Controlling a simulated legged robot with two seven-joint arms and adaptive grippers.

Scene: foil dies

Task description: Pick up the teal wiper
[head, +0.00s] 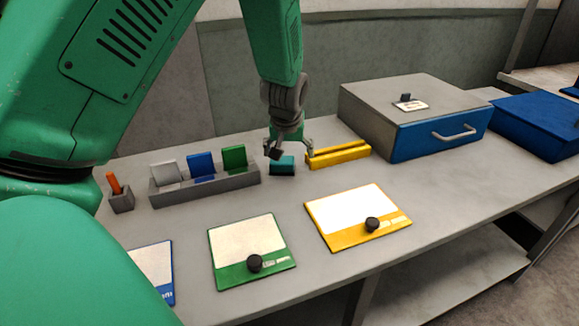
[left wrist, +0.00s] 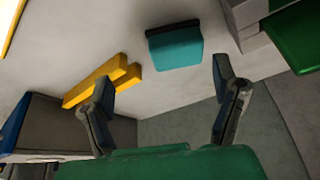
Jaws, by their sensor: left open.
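The teal wiper (head: 282,166) is a small block lying on the grey table, between the grey rack and the yellow bars in the head view. In the left wrist view the teal wiper (left wrist: 175,48) lies ahead of the fingers, with a dark edge on its far side. My left gripper (head: 289,149) is at the wiper, with its fingers spread and nothing held between them. In the left wrist view the open fingers of my left gripper (left wrist: 163,82) stand on either side below the wiper, apart from it. My right gripper is out of view.
Yellow bars (head: 338,156) lie right of the wiper. A grey rack (head: 205,189) with white, blue and green plates stands left, beside an orange item in a small holder (head: 122,202). A grey box with a blue drawer (head: 437,136) stands right. Green (head: 252,252) and yellow (head: 357,216) boards lie in front.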

